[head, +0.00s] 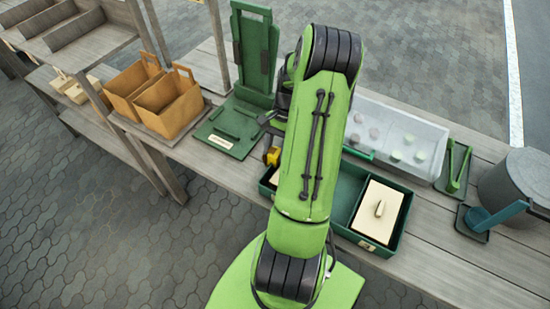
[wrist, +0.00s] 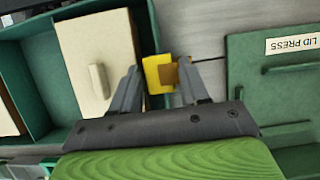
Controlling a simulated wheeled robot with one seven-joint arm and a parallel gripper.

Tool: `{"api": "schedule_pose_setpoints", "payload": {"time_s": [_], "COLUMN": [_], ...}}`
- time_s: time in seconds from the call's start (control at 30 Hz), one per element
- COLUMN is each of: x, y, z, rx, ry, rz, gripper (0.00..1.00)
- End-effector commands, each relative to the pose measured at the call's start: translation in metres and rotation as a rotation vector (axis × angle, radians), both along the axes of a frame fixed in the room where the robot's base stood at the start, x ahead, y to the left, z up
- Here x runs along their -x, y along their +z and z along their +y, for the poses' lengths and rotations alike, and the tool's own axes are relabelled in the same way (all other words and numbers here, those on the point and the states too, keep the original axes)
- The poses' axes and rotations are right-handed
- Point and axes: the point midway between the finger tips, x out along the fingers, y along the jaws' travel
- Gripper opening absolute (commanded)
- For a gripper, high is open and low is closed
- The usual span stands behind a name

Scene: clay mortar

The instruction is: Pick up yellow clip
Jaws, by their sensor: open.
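The yellow clip (head: 272,156) is a small blocky piece, mostly hidden by my arm in the head view. It sits by the left end of the green tray. In the wrist view the yellow clip (wrist: 157,74) shows a brown part on its right side. It lies between the two fingertips of my open gripper (wrist: 159,66), nearer the left finger. I cannot tell whether either finger touches it. In the head view my gripper (head: 272,122) is mostly hidden behind the arm.
A green tray (head: 398,247) holds cream lidded blocks, one close to the left finger (wrist: 88,60). The green lid press (head: 217,133) stands left on the wooden table (head: 445,262). Brown carriers (head: 170,105), a clear case (head: 415,125) and a grey bucket (head: 515,180) also stand there.

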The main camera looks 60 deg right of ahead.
Motion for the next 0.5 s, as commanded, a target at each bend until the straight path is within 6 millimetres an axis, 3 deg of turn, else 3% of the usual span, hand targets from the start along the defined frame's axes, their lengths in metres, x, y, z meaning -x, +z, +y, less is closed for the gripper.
{"api": "schedule_pose_setpoints", "payload": {"time_s": [0.17,0.4,0.5], "x": [-0.0001,-0.0001,-0.0001], "y": [0.0005,0.0007,0.0008], "z": [0.0001,0.0001,0.0], "rx": [0.001,0.001,0.001], "ry": [0.0,0.0,0.0], "rz": [0.0,0.0,0.0], "gripper": [0.45,0.09,0.07]}}
